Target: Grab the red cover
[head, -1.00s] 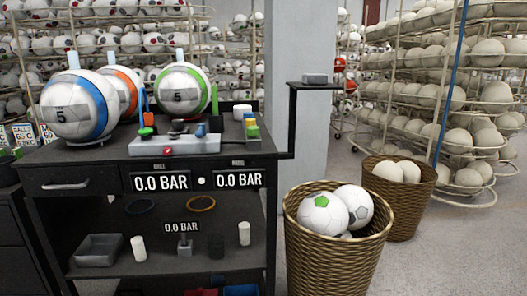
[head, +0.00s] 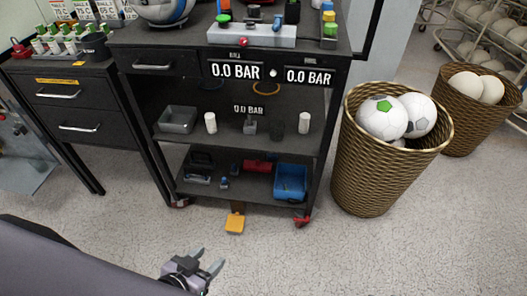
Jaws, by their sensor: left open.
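A red object (head: 257,166) lies on the bottom shelf of the black cart (head: 222,137), between dark items and a blue bin. It is small and partly shaded, and I cannot tell for sure that it is the red cover. Another small red thing (head: 19,48) stands on the bench at the far left. My left gripper (head: 207,261) is open and empty, low over the floor in front of the cart, well apart from the shelves. My right gripper is not in view.
A blue bin (head: 291,181) stands on the bottom shelf, and a grey tray (head: 178,119) on the middle one. An orange pedal (head: 235,222) is on the floor. A wicker basket of balls (head: 376,168) stands right of the cart. The front floor is clear.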

